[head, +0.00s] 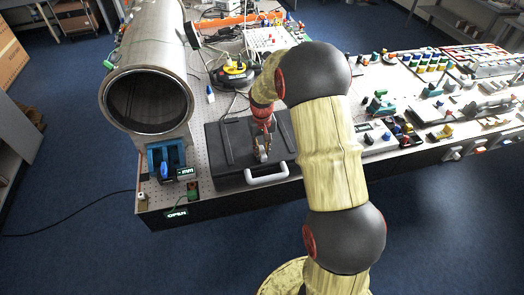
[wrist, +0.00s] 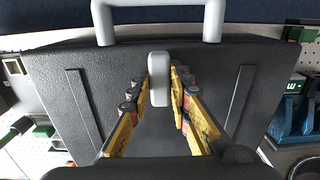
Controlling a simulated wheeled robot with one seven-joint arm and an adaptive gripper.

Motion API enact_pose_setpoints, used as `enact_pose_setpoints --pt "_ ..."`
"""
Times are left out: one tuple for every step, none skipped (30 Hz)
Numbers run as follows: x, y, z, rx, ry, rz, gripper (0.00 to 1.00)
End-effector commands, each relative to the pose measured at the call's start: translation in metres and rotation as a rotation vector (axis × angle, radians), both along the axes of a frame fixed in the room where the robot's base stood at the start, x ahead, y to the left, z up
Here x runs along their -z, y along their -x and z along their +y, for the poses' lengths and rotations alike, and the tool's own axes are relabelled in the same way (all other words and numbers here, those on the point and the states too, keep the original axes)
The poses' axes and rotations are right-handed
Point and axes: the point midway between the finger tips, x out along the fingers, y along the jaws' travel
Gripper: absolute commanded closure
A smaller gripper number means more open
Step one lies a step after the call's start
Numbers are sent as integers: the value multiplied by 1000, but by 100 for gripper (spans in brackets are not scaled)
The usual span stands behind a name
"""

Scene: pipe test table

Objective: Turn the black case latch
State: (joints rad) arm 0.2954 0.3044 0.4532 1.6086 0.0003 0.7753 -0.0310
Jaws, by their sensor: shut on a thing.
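The black case (head: 217,143) lies flat on the perforated table, with a light grey handle (head: 267,176) at its front edge. In the wrist view the case (wrist: 110,62) fills most of the picture and the handle (wrist: 158,8) is at the top. The grey latch (wrist: 159,80) stands upright on the lid near the handle. My gripper (wrist: 160,86) has its yellow fingers on both sides of the latch and is shut on it. In the head view my gripper (head: 262,143) reaches down onto the case; the latch is small there and partly hidden by the fingers.
A large metal pipe (head: 150,95) stands left of the case. A blue clamp-like part (head: 165,158) sits at the table's front left. A yellow and black cable hub (head: 236,72) lies behind the case. Several small parts crowd the table to the right, partly behind my arm.

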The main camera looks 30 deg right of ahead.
Motion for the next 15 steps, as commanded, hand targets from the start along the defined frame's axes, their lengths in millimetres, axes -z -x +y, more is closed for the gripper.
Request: enact_pose_setpoints --pt "-1 -1 0 -2 1 -3 100" --pt "-1 -1 0 -2 1 -2 100" --pt "-1 -1 0 -1 1 -2 100" --pt "-1 -1 0 -1 1 -2 100" --pt "-1 -1 0 -1 2 -3 100" --pt "-1 -1 0 -1 2 -3 100" --pt "-1 -1 0 -1 2 -3 79" --pt "-1 -1 0 -1 1 -2 77" --pt "-1 -1 0 -1 1 -2 75" --pt "-1 -1 0 -1 1 -2 73" --pt "-1 -1 0 -1 1 -2 72" --pt "0 -1 0 -1 1 -2 69" --pt "0 0 0 0 0 -1 68" --pt "0 0 0 0 0 -1 66" --pt "0 0 0 0 0 -1 64"
